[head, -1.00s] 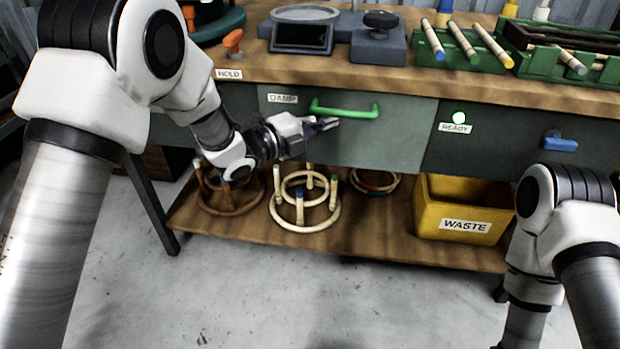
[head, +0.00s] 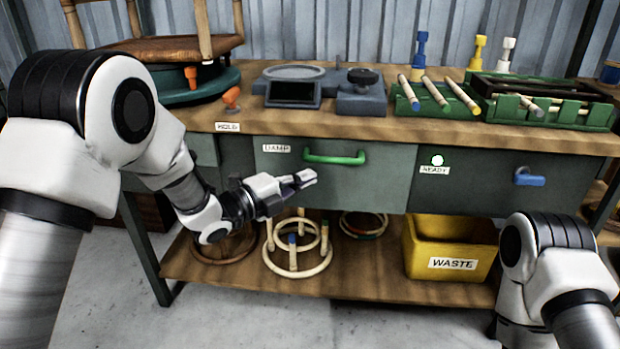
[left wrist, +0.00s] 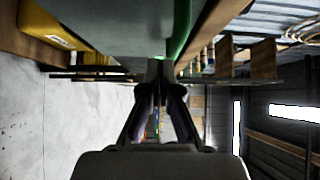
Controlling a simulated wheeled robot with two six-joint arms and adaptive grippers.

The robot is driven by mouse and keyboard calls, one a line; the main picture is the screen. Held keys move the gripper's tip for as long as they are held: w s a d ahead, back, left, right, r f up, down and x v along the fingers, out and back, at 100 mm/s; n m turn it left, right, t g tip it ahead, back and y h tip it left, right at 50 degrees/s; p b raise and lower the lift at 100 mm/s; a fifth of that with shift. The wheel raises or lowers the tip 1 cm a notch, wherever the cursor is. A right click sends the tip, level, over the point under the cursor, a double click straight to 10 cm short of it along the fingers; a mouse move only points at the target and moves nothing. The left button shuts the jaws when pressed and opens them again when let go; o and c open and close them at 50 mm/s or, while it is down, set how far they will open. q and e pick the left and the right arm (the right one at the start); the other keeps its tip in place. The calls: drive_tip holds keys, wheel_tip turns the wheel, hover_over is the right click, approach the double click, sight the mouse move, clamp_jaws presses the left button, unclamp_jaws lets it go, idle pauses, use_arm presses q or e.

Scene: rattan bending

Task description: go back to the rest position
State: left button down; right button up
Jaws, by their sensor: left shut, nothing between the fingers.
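My left gripper (head: 304,178) is shut and empty in front of the drawer marked DAMP (head: 380,178), just below its green handle (head: 335,158). It points to the right in the head view. In the left wrist view its fingers (left wrist: 160,92) are together with nothing between them, and the green handle (left wrist: 181,28) shows beyond them. The DAMP drawer looks shut. My right arm stands at the lower right of the head view, and its gripper is out of the picture.
The workbench top (head: 400,127) carries a grey scale device (head: 292,90), green racks with rattan sticks (head: 545,108) and an orange clamp (head: 231,97). A blue handle (head: 529,177) is at the right. A yellow WASTE bin (head: 450,250) and rattan rings (head: 297,262) stand on the lower shelf.

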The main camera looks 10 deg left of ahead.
use_arm(q)
drive_tip(key=f+p+v, duration=0.1)
drive_tip(key=v, duration=0.6)
drive_tip(key=s+f+n+g+y, duration=0.2)
drive_tip(key=s+f+n, duration=0.15)
drive_tip(key=f, duration=0.75)
drive_tip(key=s+f+n+g+y, duration=0.15)
drive_tip(key=s+f, duration=0.25)
drive_tip(key=f, duration=0.7)
drive_tip(key=s+a+f+n+g+y, duration=0.35)
drive_tip(key=s+f+n, duration=0.25)
drive_tip(key=s+f, duration=0.3)
drive_tip(key=s+a+f+n+g+y, duration=0.2)
drive_tip(key=s+a+f+n+y, duration=0.15)
drive_tip(key=s+f+n, duration=0.5)
drive_tip(key=s+a+r+n+g+y, duration=0.2)
drive_tip(key=s+a+n+g, duration=0.25)
drive_tip(key=s+n, duration=0.4)
wheel_tip(320, 180, up, 33)
drive_tip(key=s+p, duration=0.1)
drive_tip(key=p, duration=3.2)
drive_tip(key=shift+s+a+t+p, duration=0.2)
drive_tip(key=shift+s+t+p, duration=0.1)
drive_tip(key=shift+t+p, duration=0.05)
